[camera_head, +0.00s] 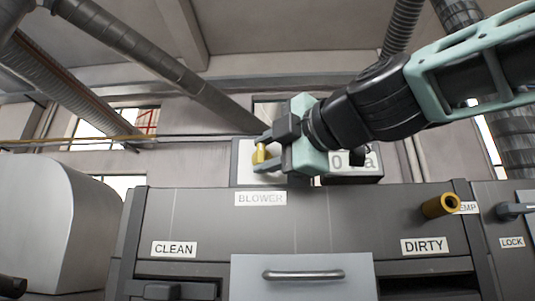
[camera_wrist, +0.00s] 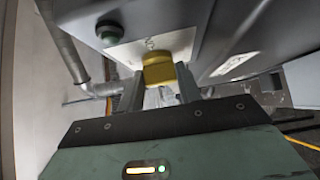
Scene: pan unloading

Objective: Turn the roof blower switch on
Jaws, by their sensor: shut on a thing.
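The blower switch is a yellow knob (camera_head: 260,154) on a grey box with a light front plate (camera_head: 243,174), above the label reading BLOWER (camera_head: 260,199). My gripper (camera_head: 264,152) reaches it from the right, and its fingers are shut on the knob. In the wrist view the yellow knob (camera_wrist: 158,70) sits between the two fingertips (camera_wrist: 158,82), against the white plate (camera_wrist: 150,48). A dark green round button or lamp (camera_wrist: 108,33) is beside the plate. The fingers hide part of the knob, and I cannot tell which setting it points to.
Below is a grey cabinet with CLEAN (camera_head: 174,249) and DIRTY (camera_head: 426,246) labels and a drawer handle (camera_head: 303,275). A brass knob (camera_head: 441,206) juts out at the right. A display box (camera_head: 354,164) stands behind my wrist. A large pale drum (camera_head: 50,225) is at the left.

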